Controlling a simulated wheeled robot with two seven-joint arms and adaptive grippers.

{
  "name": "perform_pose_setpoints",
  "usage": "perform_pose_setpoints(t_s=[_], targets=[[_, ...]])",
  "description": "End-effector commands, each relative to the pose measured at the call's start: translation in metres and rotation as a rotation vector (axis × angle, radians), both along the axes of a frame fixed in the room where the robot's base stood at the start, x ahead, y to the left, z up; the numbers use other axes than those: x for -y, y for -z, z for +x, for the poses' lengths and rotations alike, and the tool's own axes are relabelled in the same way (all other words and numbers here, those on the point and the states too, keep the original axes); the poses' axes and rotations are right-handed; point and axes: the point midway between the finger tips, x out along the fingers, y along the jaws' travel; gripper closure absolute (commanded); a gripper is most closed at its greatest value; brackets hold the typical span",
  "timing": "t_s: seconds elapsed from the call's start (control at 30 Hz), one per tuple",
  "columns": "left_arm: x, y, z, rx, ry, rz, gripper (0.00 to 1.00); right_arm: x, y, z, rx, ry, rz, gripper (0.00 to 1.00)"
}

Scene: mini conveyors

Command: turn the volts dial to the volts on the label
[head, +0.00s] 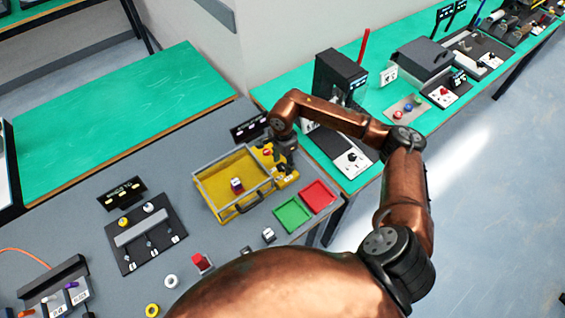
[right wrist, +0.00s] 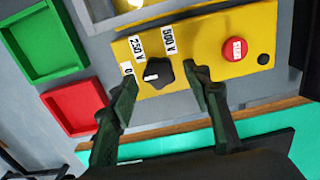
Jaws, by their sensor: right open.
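The black volts dial (right wrist: 157,73) sits on a yellow panel (right wrist: 204,54) in the right wrist view. White tags reading 0, 250 V and 500 V stand around it. A pale mark on the dial is on the side facing the 0 tag (right wrist: 127,69). My right gripper (right wrist: 160,78) is open, with its fingers on either side of the dial; I cannot tell whether they touch it. In the head view my right gripper (head: 284,157) covers much of the yellow panel (head: 287,182). A black sign (head: 249,127) stands behind; its text is unreadable. My left gripper is not in view.
A red button (right wrist: 236,48) and a small black knob (right wrist: 263,60) share the panel. A yellow-floored tray (head: 209,203) is left of it. Green (head: 292,213) and red (head: 318,196) trays lie in front. A green table (head: 340,172) is at right.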

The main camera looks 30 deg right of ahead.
Motion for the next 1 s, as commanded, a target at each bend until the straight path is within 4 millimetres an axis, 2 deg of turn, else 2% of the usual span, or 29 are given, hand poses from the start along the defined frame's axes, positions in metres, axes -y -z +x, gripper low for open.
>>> perform_pose_setpoints(t_s=[0.1, 0.7, 1.0], targets=[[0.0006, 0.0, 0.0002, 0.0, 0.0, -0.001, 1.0, -0.0006, -0.0002, 0.0004, 0.0, -0.001, 0.0, 0.55], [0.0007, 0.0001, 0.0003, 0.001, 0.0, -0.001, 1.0, -0.0012, -0.0005, 0.0006, 0.0, -0.002, 0.0, 0.97], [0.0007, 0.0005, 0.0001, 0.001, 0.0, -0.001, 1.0, -0.001, -0.0006, 0.0005, 0.0, 0.033, 0.0, 0.97]])
